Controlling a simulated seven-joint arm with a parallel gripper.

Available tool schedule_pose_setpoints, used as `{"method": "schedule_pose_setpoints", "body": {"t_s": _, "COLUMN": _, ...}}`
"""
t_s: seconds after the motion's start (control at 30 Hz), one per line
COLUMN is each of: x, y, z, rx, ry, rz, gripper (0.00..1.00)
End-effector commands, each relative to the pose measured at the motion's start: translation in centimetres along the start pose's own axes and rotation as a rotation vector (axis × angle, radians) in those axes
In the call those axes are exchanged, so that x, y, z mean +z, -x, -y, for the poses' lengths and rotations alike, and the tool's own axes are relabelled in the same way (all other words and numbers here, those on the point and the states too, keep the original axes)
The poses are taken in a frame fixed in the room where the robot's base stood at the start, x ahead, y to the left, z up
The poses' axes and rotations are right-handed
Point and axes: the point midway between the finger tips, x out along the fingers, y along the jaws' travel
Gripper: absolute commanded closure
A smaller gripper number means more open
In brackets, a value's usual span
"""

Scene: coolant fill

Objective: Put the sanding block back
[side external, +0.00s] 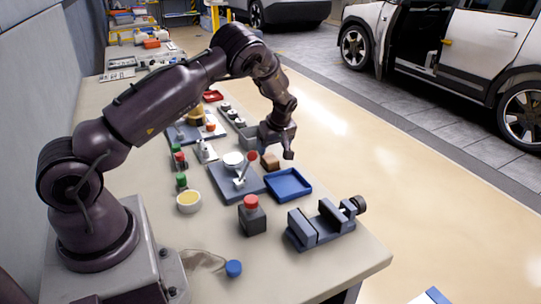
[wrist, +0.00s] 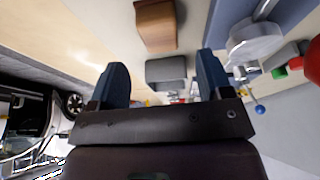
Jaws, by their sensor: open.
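In the wrist view the brown block (wrist: 156,25) is at the top, ahead of the fingers. My gripper (side external: 287,154) is to the right of the block in the side view, close to it, above the bench's right edge. Its two fingers (wrist: 161,62) are apart, with nothing held between them. A grey block (wrist: 166,72) shows beyond the fingertips; it also stands on the bench in the side view (side external: 249,138).
The fixture plate (side external: 222,187) carries a white round part and a red-knobbed lever (side external: 246,168).

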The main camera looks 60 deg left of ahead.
Motion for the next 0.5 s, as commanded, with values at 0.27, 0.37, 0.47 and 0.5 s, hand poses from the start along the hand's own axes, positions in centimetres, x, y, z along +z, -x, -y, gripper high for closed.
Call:
{"method": "schedule_pose_setpoints", "body": {"t_s": 0.27, "x": 0.0, "y": 4.7, "z": 0.0, "rx": 0.001, "ry": -0.001, "rz": -0.001, "gripper": 0.28}}
{"method": "schedule_pose_setpoints", "body": {"t_s": 0.37, "x": 0.0, "y": 5.5, "z": 0.0, "rx": 0.003, "ry": -0.003, "rz": 0.001, "gripper": 0.28}}
{"method": "schedule_pose_setpoints", "body": {"t_s": 0.47, "x": 0.2, "y": 7.2, "z": 0.1, "rx": 0.020, "ry": -0.023, "rz": 0.023, "gripper": 0.28}}
{"method": "schedule_pose_setpoints", "body": {"t_s": 0.5, "x": 0.4, "y": 8.4, "z": 0.3, "rx": 0.034, "ry": -0.041, "rz": 0.039, "gripper": 0.28}}
